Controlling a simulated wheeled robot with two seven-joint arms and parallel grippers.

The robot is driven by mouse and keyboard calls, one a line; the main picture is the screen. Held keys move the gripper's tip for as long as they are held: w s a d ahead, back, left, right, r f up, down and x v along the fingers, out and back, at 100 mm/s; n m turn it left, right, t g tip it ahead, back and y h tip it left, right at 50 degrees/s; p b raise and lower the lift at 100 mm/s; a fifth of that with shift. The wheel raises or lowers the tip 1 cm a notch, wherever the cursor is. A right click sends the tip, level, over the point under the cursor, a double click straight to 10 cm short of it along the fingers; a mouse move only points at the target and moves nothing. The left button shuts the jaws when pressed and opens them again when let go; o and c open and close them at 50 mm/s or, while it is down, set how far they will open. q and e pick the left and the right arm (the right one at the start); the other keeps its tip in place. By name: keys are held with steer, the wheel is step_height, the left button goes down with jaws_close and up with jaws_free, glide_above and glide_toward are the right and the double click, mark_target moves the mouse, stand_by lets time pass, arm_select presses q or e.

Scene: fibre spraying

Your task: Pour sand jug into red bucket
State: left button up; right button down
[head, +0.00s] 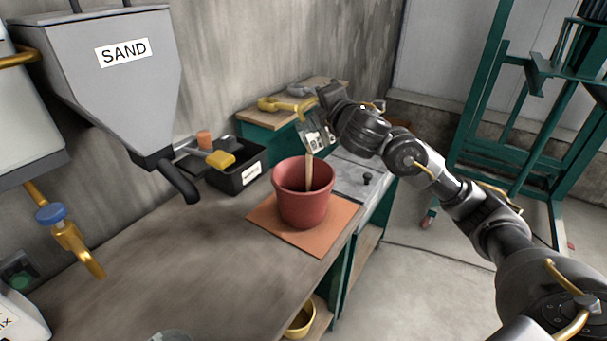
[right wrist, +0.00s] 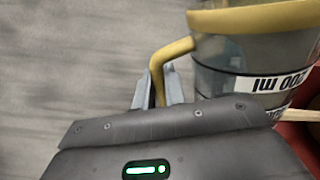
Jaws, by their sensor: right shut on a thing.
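The red bucket (head: 303,208) stands upright on an orange mat (head: 325,238) on the bench. The clear jug (head: 312,133) is tilted above the bucket, and a thin tan stream (head: 309,172) runs from it down into the bucket. My right gripper (head: 328,100) is shut on the jug's handle. In the right wrist view the gripper (right wrist: 158,88) holds the yellow handle, and the jug (right wrist: 245,75) shows its yellow rim and an upside-down "200 ml" label. The red bucket's edge shows at lower right there. The bucket's inside is mostly hidden. My left gripper is not in view.
A grey hopper labelled SAND (head: 120,75) hangs at upper left. A yellow bowl (head: 300,320) sits on a lower shelf. A green frame (head: 530,120) stands at right. The bench's left front is mostly clear.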

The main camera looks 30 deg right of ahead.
steer(key=shift+w+a+r+n+b, duration=0.1)
steer(key=shift+w+a+n+b, duration=0.1)
steer(key=shift+a+n+b, duration=1.4)
stand_by(0.7)
